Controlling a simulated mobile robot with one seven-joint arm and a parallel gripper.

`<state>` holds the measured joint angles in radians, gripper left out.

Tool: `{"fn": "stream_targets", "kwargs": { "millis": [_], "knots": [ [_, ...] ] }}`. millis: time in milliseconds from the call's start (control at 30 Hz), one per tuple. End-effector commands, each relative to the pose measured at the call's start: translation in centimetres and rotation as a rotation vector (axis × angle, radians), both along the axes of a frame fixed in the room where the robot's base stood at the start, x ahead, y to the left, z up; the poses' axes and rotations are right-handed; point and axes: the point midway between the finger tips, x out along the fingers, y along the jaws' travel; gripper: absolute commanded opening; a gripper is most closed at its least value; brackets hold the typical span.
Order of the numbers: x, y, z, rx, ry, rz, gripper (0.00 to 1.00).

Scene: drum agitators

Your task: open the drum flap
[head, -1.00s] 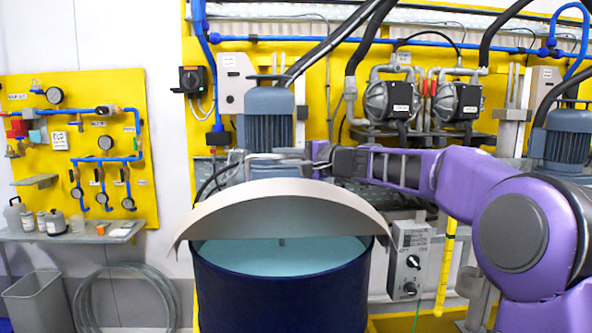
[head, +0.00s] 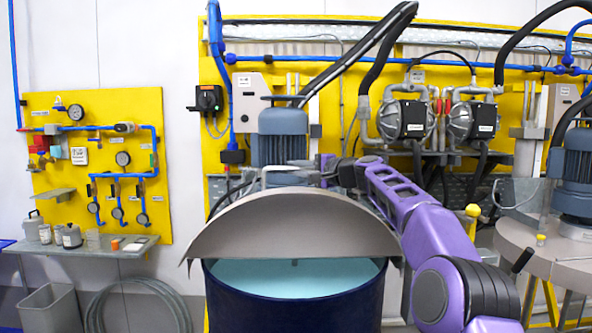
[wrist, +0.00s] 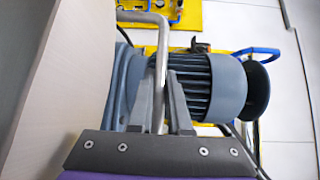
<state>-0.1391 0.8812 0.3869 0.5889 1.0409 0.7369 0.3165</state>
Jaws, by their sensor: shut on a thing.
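The drum flap (head: 290,222) is a grey half-disc lid, tilted up steeply over the dark blue drum (head: 295,308). Pale turquoise contents (head: 300,277) show through the opening below the flap's edge. My gripper (head: 312,172) is behind the flap's top edge, shut on the bent metal flap handle (head: 268,170). In the wrist view my gripper's fingers (wrist: 160,105) stand on either side of the handle bar (wrist: 160,45). The flap's flat surface (wrist: 70,70) fills the left of that view. The flap hides the handle's lower part in the head view.
A blue-grey agitator motor (head: 280,135) stands right behind the flap; it is close to my fingers in the wrist view (wrist: 205,85). Pumps (head: 405,118) hang on the yellow wall panel. A second drum lid (head: 570,255) is at the right. A shelf (head: 90,248) holds bottles at left.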

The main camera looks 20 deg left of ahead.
Motion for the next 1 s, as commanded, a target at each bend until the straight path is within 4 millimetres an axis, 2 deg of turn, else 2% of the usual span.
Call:
{"fn": "stream_targets", "kwargs": {
  "millis": [300, 833, 867, 1000],
  "knots": [
    [0.90, 0.26, -0.46, -0.003, 0.004, 0.000, 0.00],
    [1.04, 0.25, -0.58, -0.004, 0.005, 0.000, 0.00],
    [1.04, 0.25, -0.59, -0.004, 0.005, 0.000, 0.21],
    [1.02, 0.25, -0.49, -0.004, 0.003, 0.000, 0.45]
  ]
}}
